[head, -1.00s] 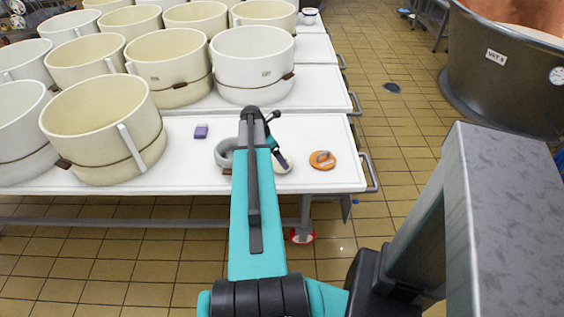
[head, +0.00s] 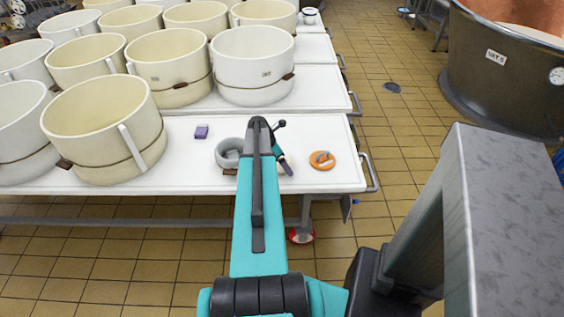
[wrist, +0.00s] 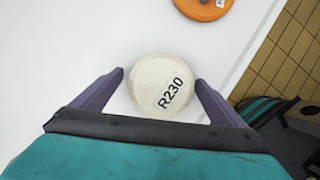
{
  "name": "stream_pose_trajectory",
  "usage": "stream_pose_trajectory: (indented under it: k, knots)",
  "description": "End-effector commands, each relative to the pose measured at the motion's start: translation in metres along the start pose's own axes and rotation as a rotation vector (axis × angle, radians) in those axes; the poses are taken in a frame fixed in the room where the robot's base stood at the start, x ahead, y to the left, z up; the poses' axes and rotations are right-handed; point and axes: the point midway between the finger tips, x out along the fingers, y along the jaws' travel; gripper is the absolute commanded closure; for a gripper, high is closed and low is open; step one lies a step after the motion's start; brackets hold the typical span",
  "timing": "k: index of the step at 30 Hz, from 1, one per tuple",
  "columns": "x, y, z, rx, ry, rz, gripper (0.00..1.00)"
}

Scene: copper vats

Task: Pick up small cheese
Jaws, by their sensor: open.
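The small cheese (wrist: 158,84) is a round, cream-white disc marked "R230" on top. In the wrist view it lies on the white table (wrist: 70,45), between the two purple fingers of my gripper (wrist: 160,88). The fingers are open, with a gap between the cheese and each finger. In the head view my arm hides most of the cheese, and one dark finger of my gripper (head: 284,165) shows over the table's front right part.
An orange disc (head: 321,167) with a small object on it lies to the right. Large cream tubs (head: 104,165) fill the table's left and back. The table's right edge is close.

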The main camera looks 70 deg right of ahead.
Motion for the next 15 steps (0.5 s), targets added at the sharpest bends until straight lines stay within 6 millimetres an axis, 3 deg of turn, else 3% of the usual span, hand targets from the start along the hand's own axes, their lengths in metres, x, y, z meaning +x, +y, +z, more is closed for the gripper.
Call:
stream_pose_trajectory:
  k: [14, 15]
  knots:
    - [-0.0003, 0.0000, 0.0003, 0.000, 0.000, 0.000, 0.07]
    - [-0.0003, 0.0000, 0.0003, 0.000, 0.000, 0.000, 0.10]
